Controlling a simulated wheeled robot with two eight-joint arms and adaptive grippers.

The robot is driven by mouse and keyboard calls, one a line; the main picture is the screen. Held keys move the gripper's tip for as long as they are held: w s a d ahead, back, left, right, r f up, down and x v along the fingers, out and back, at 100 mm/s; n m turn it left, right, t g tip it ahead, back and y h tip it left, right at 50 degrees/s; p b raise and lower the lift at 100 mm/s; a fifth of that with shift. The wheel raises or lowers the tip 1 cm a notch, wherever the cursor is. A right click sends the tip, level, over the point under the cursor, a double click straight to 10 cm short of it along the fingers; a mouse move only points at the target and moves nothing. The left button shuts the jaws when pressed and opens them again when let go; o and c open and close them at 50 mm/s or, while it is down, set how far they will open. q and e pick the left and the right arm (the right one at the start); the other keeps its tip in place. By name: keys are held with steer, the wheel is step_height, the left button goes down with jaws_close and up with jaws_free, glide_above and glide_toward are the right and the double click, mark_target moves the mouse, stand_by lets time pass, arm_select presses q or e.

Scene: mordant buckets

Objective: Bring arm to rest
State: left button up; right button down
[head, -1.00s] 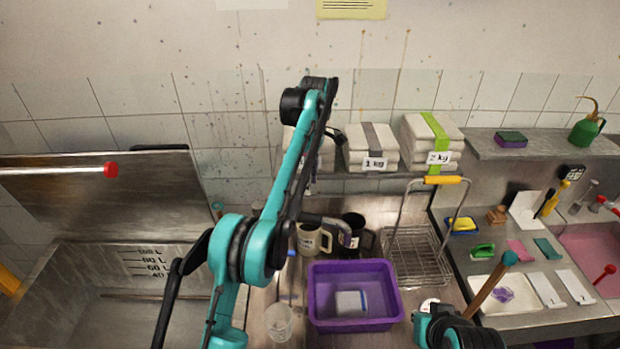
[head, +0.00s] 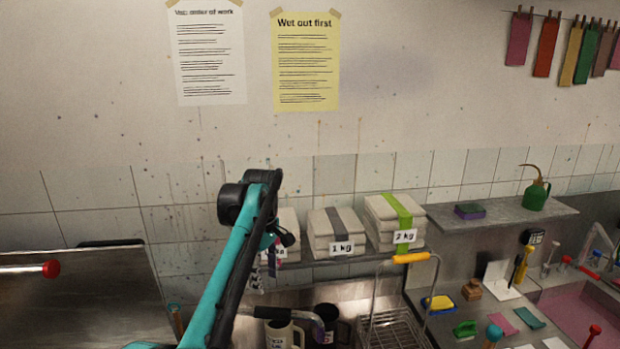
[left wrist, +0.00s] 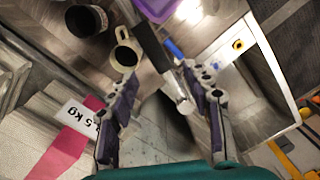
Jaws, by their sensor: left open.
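My left arm (head: 228,275) rises from the bottom of the head view and bends in front of the wall tiles. My left gripper (head: 265,270) hangs beyond the bend, largely hidden by the arm, beside the leftmost white packs. In the left wrist view my left gripper (left wrist: 163,100) is open, its two purple-padded fingers well apart. Nothing is held between them. A dark-handled metal bar (left wrist: 150,45) shows beyond the gap, apparently lower down and apart from the fingers. My right gripper is not in view.
The shelf carries white packs (head: 335,225) close to the left gripper. Below are a cream mug (head: 279,337), a dark mug (head: 328,335) and a wire basket (head: 390,330). A raised metal lid (head: 90,300) stands left.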

arm_select(q)
steer(key=s+a+f+m+t+b, duration=0.3)
steer(key=s+f+m+b, duration=0.3)
steer(key=s+f, duration=0.8)
steer(key=s+a+f+m+t+b, duration=0.3)
steer(key=s+f+m+b, duration=0.4)
steer(key=s+f, duration=0.8)
steer(key=t+b, duration=0.1)
steer(key=b, duration=0.1)
steer(key=shift+s+f+t+b, duration=0.2)
steer(key=shift+s+t+b, duration=0.1)
